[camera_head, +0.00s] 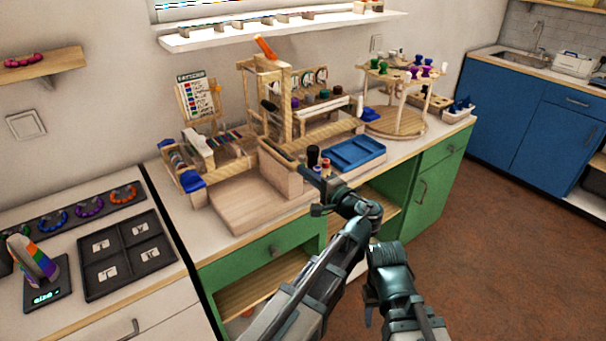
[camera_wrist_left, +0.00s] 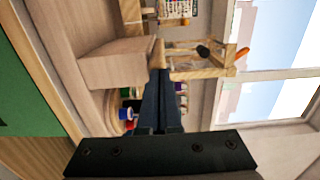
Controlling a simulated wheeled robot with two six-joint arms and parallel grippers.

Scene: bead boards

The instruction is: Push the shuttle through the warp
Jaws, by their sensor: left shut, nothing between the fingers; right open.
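A small wooden loom (camera_head: 200,146) with a pale beam and coloured strands stands at the left of the green workbench. I cannot make out the shuttle or single warp threads for certain. My left gripper (camera_head: 305,170) is shut and empty, beside the right end of a wooden block (camera_head: 281,176). In the left wrist view its dark fingers (camera_wrist_left: 160,85) lie together, close to the block (camera_wrist_left: 115,65); contact is unclear. My right gripper (camera_head: 370,318) is open and empty, low in front of the bench, its fingers partly hidden.
A wooden frame with an orange handle (camera_head: 265,47) stands behind the block. A bare wooden board (camera_head: 238,207) lies in front. A round peg stand (camera_head: 396,124) is farther right.

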